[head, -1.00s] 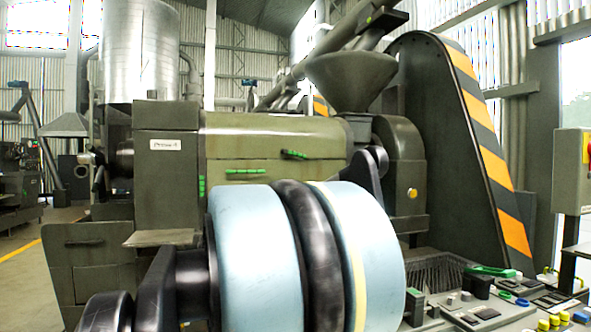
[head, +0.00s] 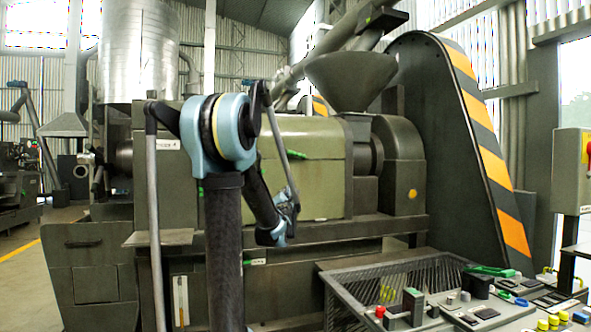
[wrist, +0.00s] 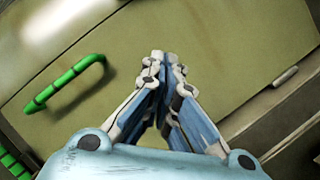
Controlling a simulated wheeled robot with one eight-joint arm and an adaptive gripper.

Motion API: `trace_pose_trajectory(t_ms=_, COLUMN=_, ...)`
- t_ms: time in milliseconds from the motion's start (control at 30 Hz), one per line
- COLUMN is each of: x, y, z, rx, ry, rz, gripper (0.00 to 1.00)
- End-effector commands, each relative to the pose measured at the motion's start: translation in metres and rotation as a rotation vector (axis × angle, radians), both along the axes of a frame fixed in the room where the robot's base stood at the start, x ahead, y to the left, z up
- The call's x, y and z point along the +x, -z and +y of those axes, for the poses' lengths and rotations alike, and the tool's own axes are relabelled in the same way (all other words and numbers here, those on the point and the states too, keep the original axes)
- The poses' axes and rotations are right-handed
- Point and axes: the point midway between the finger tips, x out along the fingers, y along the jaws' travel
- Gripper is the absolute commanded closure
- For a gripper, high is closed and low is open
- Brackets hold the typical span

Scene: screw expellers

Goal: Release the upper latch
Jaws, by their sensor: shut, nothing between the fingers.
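The olive press cover (head: 318,190) shows in the head view, partly behind my arm. A green handle (head: 316,155) shows on its upper front, partly hidden by my arm. In the wrist view a bent green handle (wrist: 65,84) stands on the olive panel (wrist: 225,75), left of my gripper. I cannot tell for sure which green part is the upper latch. My gripper (wrist: 164,56) is shut and empty, its fingertips over the panel, apart from the handle. In the head view my fingers cannot be made out clearly.
A second green piece (wrist: 14,166) shows at the wrist view's lower left corner. In the head view a control desk (head: 470,312) with buttons stands at lower right, beside a mesh guard (head: 385,285). A metal hopper (head: 350,80) and a striped belt guard (head: 440,120) stand behind.

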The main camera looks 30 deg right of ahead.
Motion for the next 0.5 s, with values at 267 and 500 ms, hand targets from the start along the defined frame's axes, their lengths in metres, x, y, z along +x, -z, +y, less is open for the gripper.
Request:
trace_pose_trajectory(t_ms=267, x=-0.01, y=-0.02, z=-0.054, rx=-0.459, ry=0.085, rz=0.009, gripper=1.0)
trace_pose_trajectory(t_ms=500, x=-0.013, y=-0.023, z=-0.064, rx=-0.594, ry=0.112, rz=0.012, gripper=1.0)
